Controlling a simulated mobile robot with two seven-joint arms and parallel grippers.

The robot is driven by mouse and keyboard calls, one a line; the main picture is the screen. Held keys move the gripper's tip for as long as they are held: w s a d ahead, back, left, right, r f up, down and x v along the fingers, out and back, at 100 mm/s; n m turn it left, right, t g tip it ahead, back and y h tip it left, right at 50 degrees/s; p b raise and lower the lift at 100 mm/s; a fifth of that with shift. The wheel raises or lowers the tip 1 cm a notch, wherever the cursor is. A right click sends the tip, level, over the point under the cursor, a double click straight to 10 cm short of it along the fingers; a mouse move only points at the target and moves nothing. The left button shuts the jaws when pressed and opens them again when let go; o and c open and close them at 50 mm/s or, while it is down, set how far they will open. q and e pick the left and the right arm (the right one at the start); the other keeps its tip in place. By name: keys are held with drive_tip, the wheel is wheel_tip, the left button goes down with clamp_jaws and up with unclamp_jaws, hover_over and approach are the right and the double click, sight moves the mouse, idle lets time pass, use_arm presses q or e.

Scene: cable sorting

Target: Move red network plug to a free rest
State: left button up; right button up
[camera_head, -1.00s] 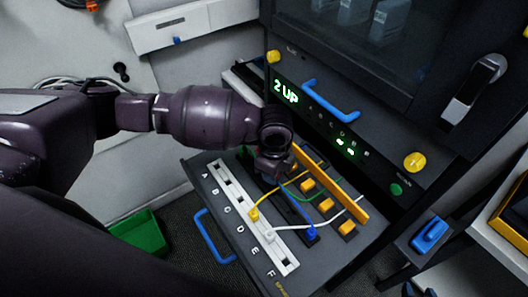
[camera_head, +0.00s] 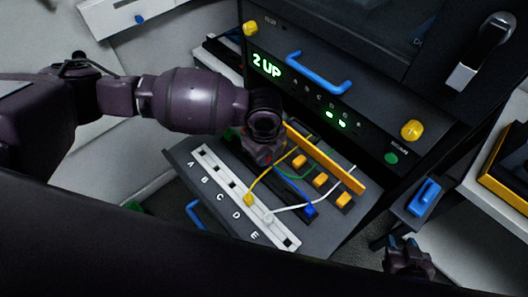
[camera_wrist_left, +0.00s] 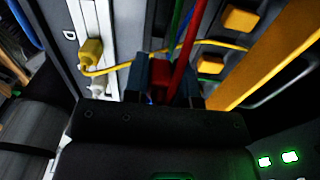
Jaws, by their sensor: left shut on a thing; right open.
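My left gripper (camera_head: 262,160) is low over the open drawer, beside the lettered white socket strip (camera_head: 203,156). In the left wrist view it is shut on the red network plug (camera_wrist_left: 160,80), which sits between the two fingers with its red cable (camera_wrist_left: 187,52) rising away. In the head view the arm hides most of the red plug. A blue plug (camera_head: 310,209) lies right of the strip, on the dark part of the drawer. The rests near the gripper are mostly hidden, so I cannot tell which are free. My right gripper (camera_head: 407,252) is open and empty at the lower right.
A yellow plug (camera_head: 248,199) and a white plug (camera_head: 267,218) sit in the strip, their cables crossing the drawer. An orange bar (camera_head: 325,160) and several orange blocks (camera_head: 320,180) line the back. A cabinet with a blue handle (camera_head: 319,76) stands behind.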

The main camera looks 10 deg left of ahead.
use_arm(q)
wheel_tip(320, 180, down, 2)
drive_tip(key=shift+f+b, duration=0.1)
drive_tip(key=shift+b, duration=0.7)
drive_tip(key=shift+f+b, duration=0.6)
use_arm(e)
drive_tip(key=f, duration=0.2)
drive_tip(key=s+f, duration=0.1)
drive_tip(key=f, duration=0.1)
drive_tip(key=shift+a+f, duration=0.15)
drive_tip(key=shift+f, duration=0.15)
drive_tip(key=shift+w+r, duration=0.2)
drive_tip(key=shift+w, duration=0.1)
drive_tip(key=shift+s+r, duration=0.15)
drive_tip(key=shift+s, duration=0.2)
drive_tip(key=shift+r, duration=0.15)
use_arm(q)
drive_tip(key=shift+p, duration=0.3)
use_arm(e)
drive_tip(key=shift+w+r, duration=0.2)
drive_tip(key=shift+w, duration=0.25)
use_arm(q)
drive_tip(key=shift+f, duration=0.1)
use_arm(e)
drive_tip(key=shift+s+r, duration=0.1)
drive_tip(key=shift+s, duration=0.3)
